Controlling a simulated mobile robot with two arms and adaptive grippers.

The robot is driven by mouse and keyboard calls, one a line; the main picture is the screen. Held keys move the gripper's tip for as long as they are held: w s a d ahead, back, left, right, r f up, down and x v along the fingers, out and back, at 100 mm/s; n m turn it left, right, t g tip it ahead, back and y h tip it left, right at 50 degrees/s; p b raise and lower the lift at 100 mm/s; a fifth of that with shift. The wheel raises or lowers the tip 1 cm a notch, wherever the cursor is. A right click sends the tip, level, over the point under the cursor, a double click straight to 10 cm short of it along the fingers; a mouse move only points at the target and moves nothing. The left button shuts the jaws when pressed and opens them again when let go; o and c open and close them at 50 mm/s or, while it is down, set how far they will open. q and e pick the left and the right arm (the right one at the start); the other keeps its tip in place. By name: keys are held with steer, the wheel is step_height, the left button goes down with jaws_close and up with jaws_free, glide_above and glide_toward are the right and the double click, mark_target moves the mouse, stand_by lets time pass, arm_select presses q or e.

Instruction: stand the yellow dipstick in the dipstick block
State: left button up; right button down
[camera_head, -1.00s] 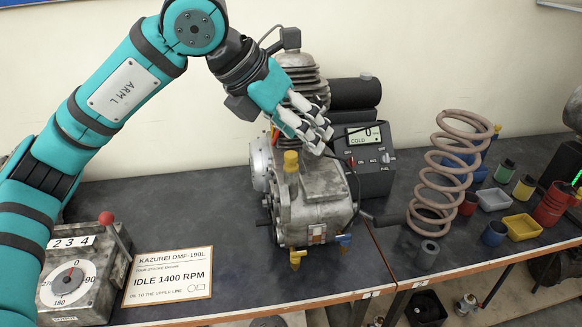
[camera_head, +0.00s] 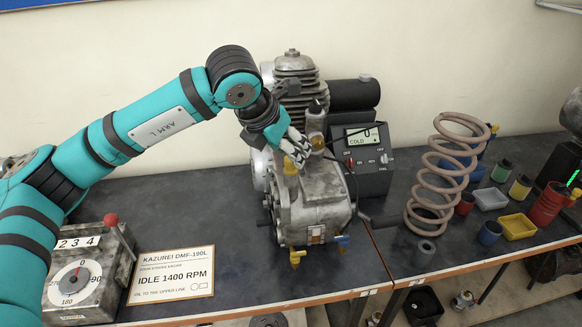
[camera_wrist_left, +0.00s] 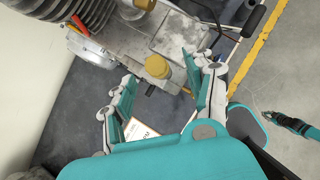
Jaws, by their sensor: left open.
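A yellow ribbed knob (camera_head: 291,166), which looks like the head of the yellow dipstick, stands on the front top of the grey engine (camera_head: 318,208). Any rod below it is hidden. My left gripper (camera_head: 299,158) is open just above and beside the knob. In the left wrist view the yellow knob (camera_wrist_left: 157,66) shows between the two spread fingers (camera_wrist_left: 168,80), with gaps on both sides. A small grey cylinder with a hole (camera_head: 427,252) stands on the bench to the right; I cannot tell whether it is the dipstick block.
A control box with a display (camera_head: 370,146) and a large coil spring (camera_head: 440,180) stand right of the engine. A dial box (camera_head: 85,275) and an idle-speed sign (camera_head: 171,276) are at left. The bench left of the engine (camera_head: 200,210) is clear.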

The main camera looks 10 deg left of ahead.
mark_target(289, 161)
arm_select(q)
steer(key=x, duration=0.1)
steer(key=p+x, duration=0.2)
steer(key=x, duration=0.1)
steer(key=shift+a+f, duration=0.25)
steer(key=shift+a, duration=0.15)
steer(key=shift+w+d+f, duration=0.1)
steer(key=shift+w+f, duration=0.15)
steer(key=shift+f, duration=0.25)
jaws_close()
